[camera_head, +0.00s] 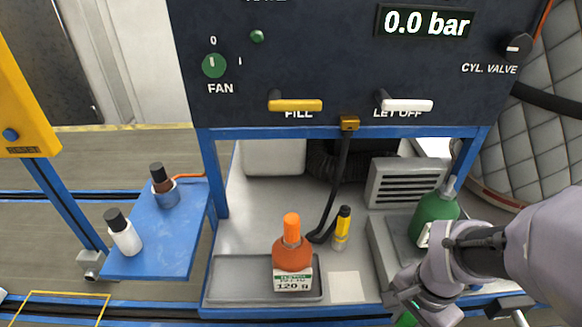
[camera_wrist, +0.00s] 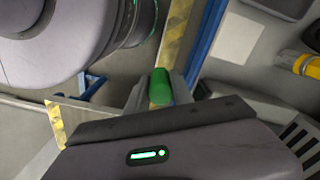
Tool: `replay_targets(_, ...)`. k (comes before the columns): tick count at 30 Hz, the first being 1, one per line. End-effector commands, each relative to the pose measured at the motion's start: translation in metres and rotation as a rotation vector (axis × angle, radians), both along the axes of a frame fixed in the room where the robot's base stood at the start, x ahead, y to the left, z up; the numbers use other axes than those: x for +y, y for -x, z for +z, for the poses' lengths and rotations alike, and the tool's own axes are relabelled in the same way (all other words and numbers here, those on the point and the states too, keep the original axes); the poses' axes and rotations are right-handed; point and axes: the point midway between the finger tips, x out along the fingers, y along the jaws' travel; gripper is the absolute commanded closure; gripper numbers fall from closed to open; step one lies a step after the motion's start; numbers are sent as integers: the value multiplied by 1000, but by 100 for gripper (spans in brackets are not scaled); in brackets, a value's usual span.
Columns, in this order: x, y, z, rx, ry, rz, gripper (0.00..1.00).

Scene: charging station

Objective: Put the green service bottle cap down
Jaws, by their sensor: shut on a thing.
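The green service bottle cap (camera_wrist: 160,86) is held between the fingers of my gripper (camera_wrist: 159,98) in the wrist view. The gripper is shut on it, and the cap sticks out past the fingertips. In the head view my arm comes in from the lower right; the fingertips are not clearly visible there. A green bottle (camera_head: 434,217) with a bare grey neck stands upright at the right of the bench, behind my arm. Its lower part is partly hidden by the arm.
An orange bottle (camera_head: 292,258) stands on a grey tray (camera_head: 232,278). A pale square (camera_head: 347,287) lies bare beside it. A yellow tube (camera_head: 341,232) with a black cap stands behind. A blue shelf (camera_head: 163,250) at left holds two small bottles. The panel (camera_head: 330,60) overhangs the bench.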

Motion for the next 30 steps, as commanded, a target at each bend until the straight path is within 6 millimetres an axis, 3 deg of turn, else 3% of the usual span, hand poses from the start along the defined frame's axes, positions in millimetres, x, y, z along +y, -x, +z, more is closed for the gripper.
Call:
replay_targets(1,3,-3,12,9,-3,3,100)
replay_targets(5,14,-15,17,13,-5,4,100)
replay_targets(10,44,-60,-5,1,-2,7,100)
replay_targets(16,76,-106,-12,2,-2,2,100)
replay_targets(22,91,-127,-13,2,-2,0,100)
replay_targets(27,91,-127,-50,6,-3,-1,100)
replay_targets(30,91,-127,-48,4,-2,-2,100)
